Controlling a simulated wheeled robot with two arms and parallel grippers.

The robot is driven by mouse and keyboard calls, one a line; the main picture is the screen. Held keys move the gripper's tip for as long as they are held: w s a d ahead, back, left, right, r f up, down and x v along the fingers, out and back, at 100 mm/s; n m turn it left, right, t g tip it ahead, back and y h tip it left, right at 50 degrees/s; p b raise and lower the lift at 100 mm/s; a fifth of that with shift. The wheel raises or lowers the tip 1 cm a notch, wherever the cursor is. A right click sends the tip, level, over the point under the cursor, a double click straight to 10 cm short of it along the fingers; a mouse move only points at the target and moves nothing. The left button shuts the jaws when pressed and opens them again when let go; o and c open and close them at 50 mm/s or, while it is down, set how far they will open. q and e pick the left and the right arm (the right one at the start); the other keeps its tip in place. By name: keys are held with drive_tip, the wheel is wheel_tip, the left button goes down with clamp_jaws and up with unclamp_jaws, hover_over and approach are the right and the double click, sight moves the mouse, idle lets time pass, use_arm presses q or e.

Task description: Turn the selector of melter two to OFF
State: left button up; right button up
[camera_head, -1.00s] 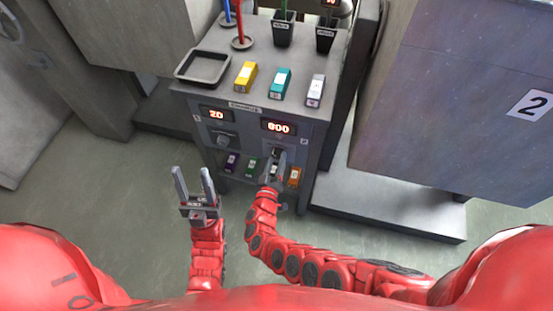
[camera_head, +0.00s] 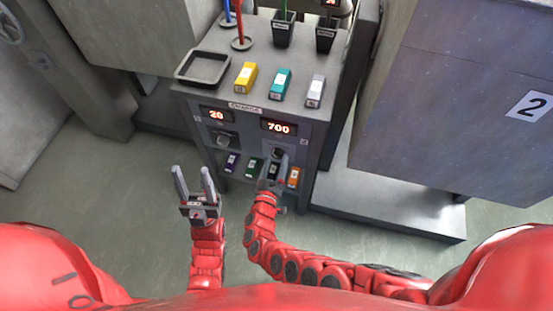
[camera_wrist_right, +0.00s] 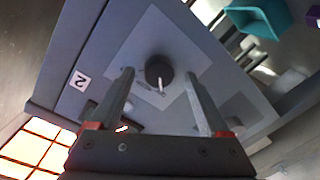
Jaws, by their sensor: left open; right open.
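The selector of melter two is a dark round knob (camera_head: 278,152) on the grey console (camera_head: 318,118), under a red display reading 700 (camera_head: 279,127). The right wrist view shows the knob (camera_wrist_right: 159,70) on a light panel beside a "2" label (camera_wrist_right: 79,80). Its white pointer mark points toward my gripper in that view. My right gripper (camera_head: 275,164) is open at the console front, just below the knob. In the wrist view its fingertips (camera_wrist_right: 159,75) lie either side of the knob; contact cannot be told. My left gripper (camera_head: 191,170) is open and empty, left of the console.
A second knob (camera_head: 222,141) sits under a display reading 20 (camera_head: 216,114). Several coloured blocks lie on a low shelf below. The console top bears a black tray (camera_head: 181,74), yellow, teal and grey blocks, and cups. A large grey unit marked 2 (camera_head: 465,85) stands right.

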drive_tip(key=f+p+v, duration=0.1)
drive_tip(key=v, duration=1.4)
drive_tip(key=shift+s+r, duration=0.4)
drive_tip(key=shift+r, duration=0.15)
drive_tip(key=shift+a, duration=0.1)
